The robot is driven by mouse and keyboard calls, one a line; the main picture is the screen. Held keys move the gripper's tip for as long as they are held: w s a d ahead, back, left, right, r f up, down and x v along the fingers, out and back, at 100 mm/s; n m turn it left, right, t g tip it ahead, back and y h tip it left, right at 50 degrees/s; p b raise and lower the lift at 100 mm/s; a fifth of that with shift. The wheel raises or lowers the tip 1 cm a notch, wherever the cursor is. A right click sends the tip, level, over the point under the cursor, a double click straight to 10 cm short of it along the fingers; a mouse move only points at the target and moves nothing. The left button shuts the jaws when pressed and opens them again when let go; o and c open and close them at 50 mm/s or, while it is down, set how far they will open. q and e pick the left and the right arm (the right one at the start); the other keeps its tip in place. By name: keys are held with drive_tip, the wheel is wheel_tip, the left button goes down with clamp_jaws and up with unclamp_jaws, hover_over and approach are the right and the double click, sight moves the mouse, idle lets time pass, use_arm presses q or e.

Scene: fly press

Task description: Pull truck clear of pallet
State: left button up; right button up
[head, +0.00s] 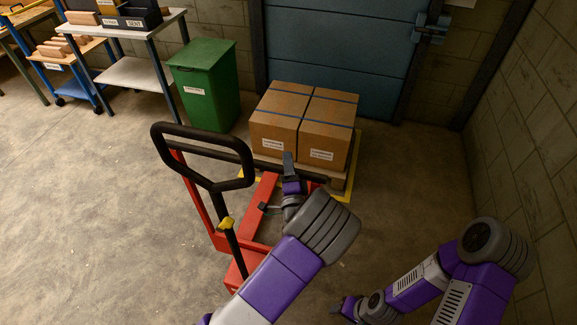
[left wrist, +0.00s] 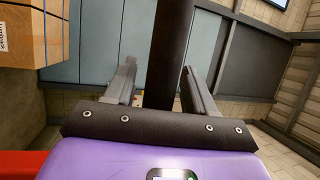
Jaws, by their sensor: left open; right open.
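The red pallet truck (head: 237,270) stands in front of the pallet. It has a black looped handle (head: 157,153) with a yellow part on its shaft, and a black crossbar (head: 313,178). My left gripper (head: 289,174) is at the crossbar, open; in the left wrist view its fingers stand on either side of a black bar (left wrist: 167,50), with gaps showing. The wooden pallet (head: 338,184) carries cardboard boxes (head: 326,135) with blue straps. Where the forks lie under the pallet is hidden. My right gripper (head: 345,307) is open and empty, low at the bottom right.
A green bin (head: 207,85) stands left of the boxes. A blue door (head: 340,40) is behind, and a block wall (head: 528,120) on the right. Shelving (head: 130,73) stands at the upper left. The left floor is clear.

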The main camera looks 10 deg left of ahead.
use_arm(q)
drive_tip(key=shift+c, duration=0.3)
clamp_jaws()
